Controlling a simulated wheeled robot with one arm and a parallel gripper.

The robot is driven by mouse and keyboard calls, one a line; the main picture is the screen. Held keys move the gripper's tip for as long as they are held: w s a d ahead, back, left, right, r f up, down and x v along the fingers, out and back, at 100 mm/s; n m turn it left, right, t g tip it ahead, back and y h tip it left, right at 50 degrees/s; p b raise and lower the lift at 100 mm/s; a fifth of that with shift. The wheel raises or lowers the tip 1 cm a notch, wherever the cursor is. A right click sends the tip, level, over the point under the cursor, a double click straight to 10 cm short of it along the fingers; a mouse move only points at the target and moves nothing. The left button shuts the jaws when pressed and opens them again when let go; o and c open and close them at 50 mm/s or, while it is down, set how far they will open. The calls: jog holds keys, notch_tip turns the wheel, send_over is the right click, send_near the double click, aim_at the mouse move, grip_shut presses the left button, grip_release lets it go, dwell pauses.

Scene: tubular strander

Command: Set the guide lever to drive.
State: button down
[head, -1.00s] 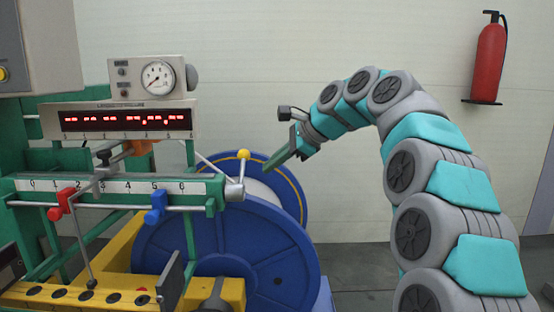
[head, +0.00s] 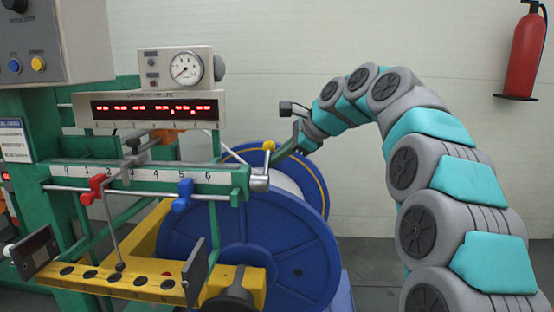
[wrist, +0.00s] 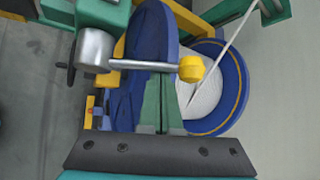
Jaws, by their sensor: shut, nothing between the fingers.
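The guide lever, a short metal rod with a yellow knob (head: 268,146), stands up from a silver hub (head: 259,183) at the right end of the green scale beam. In the wrist view the silver hub (wrist: 95,50) is at left, and the rod runs right to the yellow knob (wrist: 191,68). My gripper (head: 277,158) is just right of the lever in the head view. In the wrist view its green fingers (wrist: 163,78) are together and empty, tips close to the rod, left of the knob. I cannot tell whether they touch it.
A large blue reel (head: 235,240) stands behind and below the lever. Red (head: 96,190) and blue (head: 183,196) clamps sit on a rod under the scale. A display (head: 155,109) and gauge (head: 186,67) are above. A fire extinguisher (head: 527,50) hangs on the wall at right.

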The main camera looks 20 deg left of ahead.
jog(key=shift+s+r+t+b, duration=0.15)
jog(key=shift+r+t+b, duration=0.05)
jog(key=shift+t+b, duration=0.1)
jog(key=shift+s+r+n+t+y+b, duration=0.15)
jog(key=shift+r+n+t+y+b, duration=0.05)
jog(key=shift+n+t+y+b, duration=0.15)
jog(key=s+d+r+n+t+y+b, duration=0.1)
jog(key=s+r+n+t+y+b, duration=0.2)
jog(key=b, duration=0.9)
jog(key=s+n+t+y, duration=0.1)
jog(key=s+t, duration=0.2)
jog(key=shift+d, duration=0.3)
jog(key=shift+s, duration=0.1)
dwell(0.4)
